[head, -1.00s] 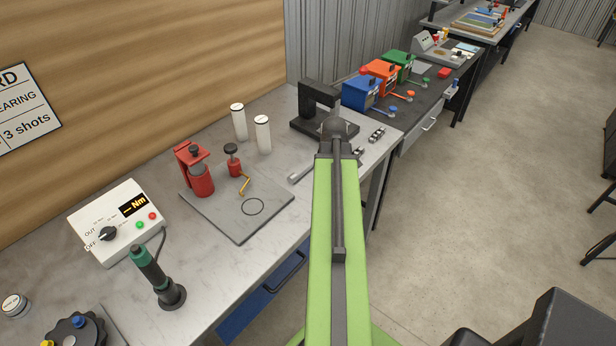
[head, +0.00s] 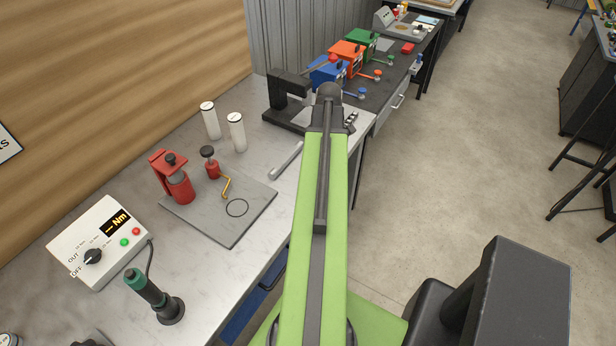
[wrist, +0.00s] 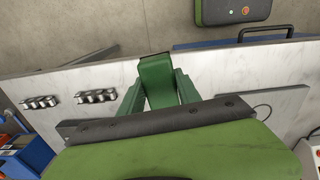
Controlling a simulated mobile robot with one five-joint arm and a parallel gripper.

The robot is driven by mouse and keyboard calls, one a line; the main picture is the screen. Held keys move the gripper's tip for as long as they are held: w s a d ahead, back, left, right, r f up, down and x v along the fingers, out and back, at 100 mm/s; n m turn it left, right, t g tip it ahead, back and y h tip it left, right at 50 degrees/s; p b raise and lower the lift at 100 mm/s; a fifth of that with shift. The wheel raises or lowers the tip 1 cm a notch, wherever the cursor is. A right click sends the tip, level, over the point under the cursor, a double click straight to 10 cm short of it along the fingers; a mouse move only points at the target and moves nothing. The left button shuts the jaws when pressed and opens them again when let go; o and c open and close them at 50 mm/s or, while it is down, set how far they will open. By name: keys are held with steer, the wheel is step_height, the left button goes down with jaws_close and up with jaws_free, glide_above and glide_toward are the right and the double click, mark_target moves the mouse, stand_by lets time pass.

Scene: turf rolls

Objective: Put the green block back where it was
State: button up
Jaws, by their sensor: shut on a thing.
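A green block (wrist: 154,69) sits between the two green fingers of my gripper (wrist: 158,84) in the wrist view. The gripper is shut on it. The grey bench top (wrist: 215,75) lies behind the block in that view, with the bench edge near it. I cannot tell the height of the block above the bench. In the head view my green arm stretches forward along the bench's right edge and hides the gripper and the block.
The bench bears a torque box (head: 97,243), a driver in a stand (head: 154,297), a grey plate (head: 225,228) with red fixtures, two white bottles (head: 237,132) and a dark press (head: 288,99). Blue, orange and green lever boxes (head: 347,55) stand beyond.

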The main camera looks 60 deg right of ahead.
steer(key=s+d+r+m+p, duration=0.1)
steer(key=s+d+r, duration=0.1)
steer(key=s+d, duration=0.25)
steer(key=w+a+f+b, duration=0.4)
steer(key=w+a, duration=0.1)
steer(key=w+a+f+b, duration=0.2)
steer(key=w+f+b, duration=0.1)
steer(key=shift+w+a, duration=0.15)
steer(key=shift+a, duration=0.05)
steer(key=shift+w+a, duration=0.3)
steer(key=shift+w, duration=0.05)
step_height(320, 180, down, 4)
steer(key=b, duration=0.4)
steer(key=shift+f+b, duration=0.25)
steer(key=shift+b, duration=0.05)
steer(key=o, duration=1.2)
steer(key=shift+r, duration=0.1)
steer(key=shift+r, duration=0.1)
step_height(320, 180, up, 12)
steer(key=p, duration=1.2)
steer(key=shift+r+p, duration=0.15)
steer(key=shift+p, duration=0.2)
